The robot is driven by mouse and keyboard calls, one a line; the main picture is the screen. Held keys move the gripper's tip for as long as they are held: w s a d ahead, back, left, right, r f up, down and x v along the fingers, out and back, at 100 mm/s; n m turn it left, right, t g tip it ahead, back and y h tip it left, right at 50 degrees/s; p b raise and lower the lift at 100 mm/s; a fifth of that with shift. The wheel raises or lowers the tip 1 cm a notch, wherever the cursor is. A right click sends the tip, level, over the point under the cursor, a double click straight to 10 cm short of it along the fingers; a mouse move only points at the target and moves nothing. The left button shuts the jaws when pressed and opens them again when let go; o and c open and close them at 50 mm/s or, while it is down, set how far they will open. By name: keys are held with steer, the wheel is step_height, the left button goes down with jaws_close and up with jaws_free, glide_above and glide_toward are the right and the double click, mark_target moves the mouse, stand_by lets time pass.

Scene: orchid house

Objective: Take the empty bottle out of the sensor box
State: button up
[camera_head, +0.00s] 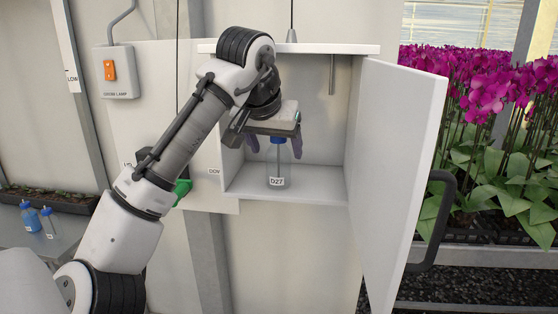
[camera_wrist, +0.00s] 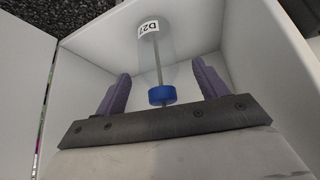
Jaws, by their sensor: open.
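The bottle (camera_head: 278,170) is clear, has a blue cap and a label reading D27, and stands upright on the floor of the sensor box (camera_head: 320,180). It looks empty apart from a thin rod or tube inside. In the wrist view the bottle (camera_wrist: 158,60) lies between the two purple fingers. My gripper (camera_head: 272,148) is open above the bottle, its fingers on either side of the cap and apart from it. In the wrist view my gripper (camera_wrist: 160,92) shows a gap on both sides of the blue cap.
The box's white door (camera_head: 400,170) stands open to the right, with a dark handle (camera_head: 436,220). Box walls and roof close in around my gripper. A switch box (camera_head: 115,72) is on the wall at left. Two blue-capped bottles (camera_head: 38,219) stand on a bench. Pink orchids (camera_head: 490,90) fill the right.

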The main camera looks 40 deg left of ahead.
mark_target(276, 146)
steer(key=shift+x, duration=1.7)
steer(key=shift+d, duration=0.1)
steer(key=c, duration=1.1)
steer(key=shift+o, duration=0.2)
steer(key=shift+r, duration=0.15)
